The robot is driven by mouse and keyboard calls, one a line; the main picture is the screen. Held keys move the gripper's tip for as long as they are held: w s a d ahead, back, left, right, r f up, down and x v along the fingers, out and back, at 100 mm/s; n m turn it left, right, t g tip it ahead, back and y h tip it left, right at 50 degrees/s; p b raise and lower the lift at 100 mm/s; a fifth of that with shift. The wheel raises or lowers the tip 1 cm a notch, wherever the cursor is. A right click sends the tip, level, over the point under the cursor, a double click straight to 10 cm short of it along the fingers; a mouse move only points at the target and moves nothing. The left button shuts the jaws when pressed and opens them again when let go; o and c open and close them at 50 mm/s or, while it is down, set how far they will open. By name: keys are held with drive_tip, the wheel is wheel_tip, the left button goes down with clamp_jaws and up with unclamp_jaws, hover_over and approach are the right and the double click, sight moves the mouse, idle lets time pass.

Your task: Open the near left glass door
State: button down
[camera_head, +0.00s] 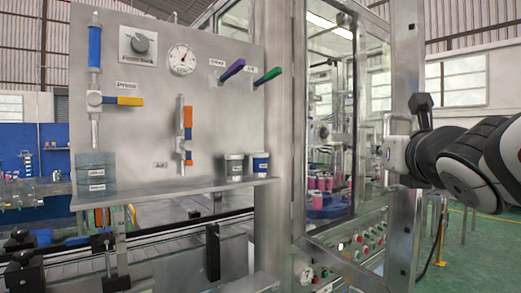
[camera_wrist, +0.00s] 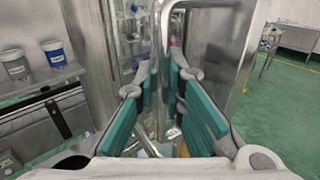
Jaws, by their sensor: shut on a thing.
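The near left glass door (camera_head: 330,120) is a tall clear pane in a metal frame on the front of the machine cabinet. It stands upright, and I cannot tell whether it is ajar. My gripper (camera_head: 397,150) is at the right-hand metal post in the head view, its fingers partly hidden. In the wrist view my gripper (camera_wrist: 162,88) has its teal-padded fingers on both sides of a metal bar handle (camera_wrist: 163,45) and is shut on it. The bar runs upright and bends over at its top.
Pink-topped cans (camera_head: 322,183) stand behind the glass. Below is a button panel (camera_head: 362,245). A grey panel (camera_head: 165,100) with a gauge, valves and a shelf with cups stands left, above a conveyor (camera_head: 170,238). Green floor (camera_head: 480,240) is open on the right.

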drive_tip(key=c, duration=1.7)
unclamp_jaws()
drive_tip(key=shift+w+a+r, duration=0.1)
drive_tip(key=shift+a, duration=0.05)
drive_tip(key=shift+o, duration=0.2)
drive_tip(key=s+a, duration=0.2)
drive_tip(key=s, duration=1)
